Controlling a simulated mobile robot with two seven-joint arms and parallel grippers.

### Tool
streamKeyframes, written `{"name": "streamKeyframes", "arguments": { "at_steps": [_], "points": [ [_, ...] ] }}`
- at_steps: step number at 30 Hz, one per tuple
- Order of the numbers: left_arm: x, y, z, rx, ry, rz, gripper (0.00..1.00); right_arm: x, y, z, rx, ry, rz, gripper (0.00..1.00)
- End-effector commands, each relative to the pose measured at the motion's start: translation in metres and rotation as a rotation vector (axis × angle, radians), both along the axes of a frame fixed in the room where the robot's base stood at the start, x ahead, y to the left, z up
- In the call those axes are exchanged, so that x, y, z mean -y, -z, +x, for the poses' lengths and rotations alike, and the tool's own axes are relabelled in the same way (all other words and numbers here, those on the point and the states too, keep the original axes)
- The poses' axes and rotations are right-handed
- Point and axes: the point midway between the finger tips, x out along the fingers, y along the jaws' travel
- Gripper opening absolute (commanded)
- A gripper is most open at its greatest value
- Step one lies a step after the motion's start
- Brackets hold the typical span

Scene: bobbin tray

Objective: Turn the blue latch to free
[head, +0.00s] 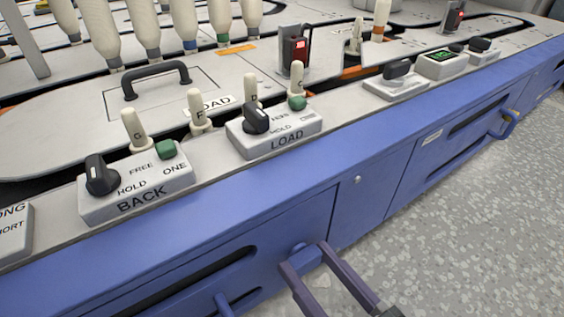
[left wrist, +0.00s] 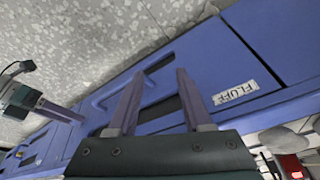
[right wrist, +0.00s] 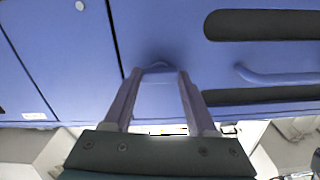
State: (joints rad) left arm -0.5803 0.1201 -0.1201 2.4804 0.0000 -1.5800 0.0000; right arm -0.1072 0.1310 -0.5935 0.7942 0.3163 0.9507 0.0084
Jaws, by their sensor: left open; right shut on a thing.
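The blue latch (head: 299,248) is on the front of the blue cabinet, near the top edge of a door panel, and is partly covered by my fingers. My right gripper (head: 304,255) is shut on it. In the right wrist view the latch (right wrist: 158,68) shows between the right fingertips (right wrist: 160,72), against the blue panel beside a dark seam. Which way the latch is turned is hard to tell. My left gripper (left wrist: 160,74) is open and empty in front of another part of the blue front, and does not show in the head view.
A blue bar handle (left wrist: 104,97) and a FLUFF label (left wrist: 235,92) are near my left fingers. A blue handle (right wrist: 280,77) and dark slots lie right of my right fingers. Above the cabinet are the BACK box (head: 140,195) and LOAD box (head: 285,140). Speckled floor (head: 470,220) is clear.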

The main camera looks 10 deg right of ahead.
Motion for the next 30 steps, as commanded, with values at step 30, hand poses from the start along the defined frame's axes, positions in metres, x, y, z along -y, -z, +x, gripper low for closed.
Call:
{"name": "streamKeyframes", "arguments": {
  "at_steps": [30],
  "points": [
    [-0.0001,0.0001,0.0,0.0,0.0,0.0,0.5,-0.0001,0.0007,-0.0006,0.109,0.001,-0.306,0.02]
  ]
}}
